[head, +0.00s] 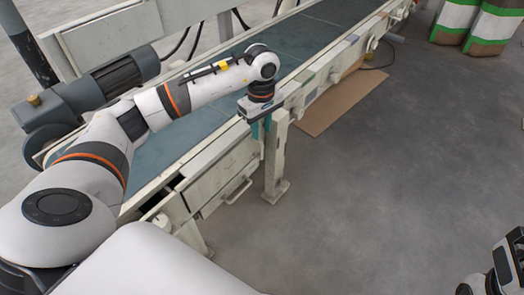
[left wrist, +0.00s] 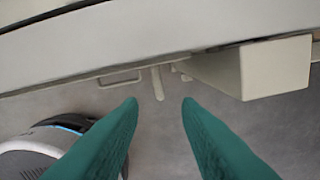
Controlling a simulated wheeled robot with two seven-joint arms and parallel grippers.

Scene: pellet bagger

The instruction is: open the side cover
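The side cover (head: 228,182) is a pale panel on the near side of the conveyor frame, below the belt. It looks closed. A U-shaped bar handle (head: 238,192) sticks out from its lower part. In the left wrist view the handle (left wrist: 120,79) shows beyond the fingers, slightly left of centre, with a short pale lever or peg (left wrist: 158,83) beside it. My left gripper (head: 261,132) points down by the conveyor's side rail, right of the cover and above the handle. Its teal fingers (left wrist: 160,105) are apart with nothing between them. They do not touch the handle.
A conveyor leg (head: 276,160) stands close to my left gripper; it also shows in the left wrist view (left wrist: 275,68). The belt (head: 190,140) lies under my left arm. Cardboard (head: 343,100) lies on the floor, and bags (head: 490,25) stand far right. Floor before the cover is clear.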

